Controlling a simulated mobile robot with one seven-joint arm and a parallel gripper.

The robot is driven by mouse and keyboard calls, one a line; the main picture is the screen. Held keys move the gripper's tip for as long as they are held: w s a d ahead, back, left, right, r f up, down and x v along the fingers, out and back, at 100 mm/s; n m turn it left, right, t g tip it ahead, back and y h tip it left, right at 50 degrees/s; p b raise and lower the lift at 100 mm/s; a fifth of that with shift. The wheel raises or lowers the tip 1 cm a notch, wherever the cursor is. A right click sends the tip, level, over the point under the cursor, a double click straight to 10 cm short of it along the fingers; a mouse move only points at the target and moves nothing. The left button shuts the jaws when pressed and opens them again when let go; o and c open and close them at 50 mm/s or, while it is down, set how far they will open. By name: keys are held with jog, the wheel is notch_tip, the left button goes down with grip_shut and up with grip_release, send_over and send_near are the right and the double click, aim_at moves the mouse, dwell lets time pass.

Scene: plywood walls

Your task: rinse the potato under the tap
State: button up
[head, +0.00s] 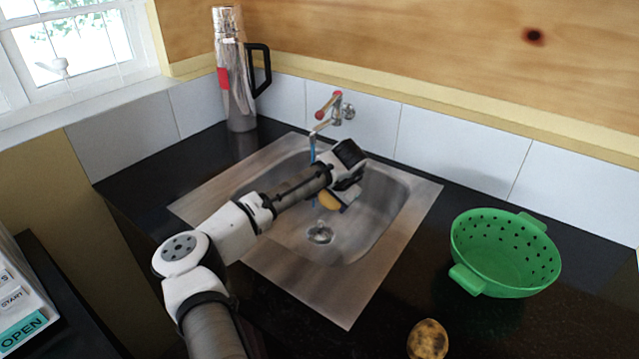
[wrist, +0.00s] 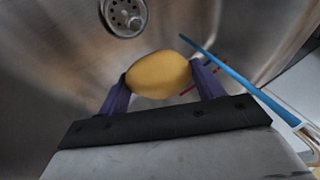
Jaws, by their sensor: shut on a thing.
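My gripper (head: 338,197) is inside the steel sink (head: 385,215), shut on a smooth yellow potato (head: 329,201). In the wrist view the potato (wrist: 158,75) sits between the two purple fingers (wrist: 160,84). The tap (head: 325,120) on the wall has a red handle, and a thin blue stream of water (head: 312,150) falls from its spout. In the wrist view the stream (wrist: 240,82) runs just right of the potato; I cannot tell whether it touches. The drain (head: 320,234) lies below. A second potato (head: 428,341), brown with dark patches, lies on the counter at the front.
A green colander (head: 505,255) with two handles stands on the dark counter right of the sink. A steel flask (head: 233,75) with a black handle stands at the back left. The counter between sink and colander is clear.

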aim_at(333, 199)
dwell(0.5)
jog(key=shift+s+d+r+p, duration=0.15)
jog(key=shift+s+r+p, duration=0.35)
jog(key=shift+s+r, duration=0.05)
jog(key=shift+s+d+r+p, duration=0.15)
jog(key=shift+s+r+p, duration=0.35)
jog(key=shift+s+r, duration=0.05)
jog(key=s+r, duration=0.1)
jog(key=s+p, duration=0.1)
jog(key=shift+s+d+r+p, duration=0.3)
jog(key=shift+r, duration=0.1)
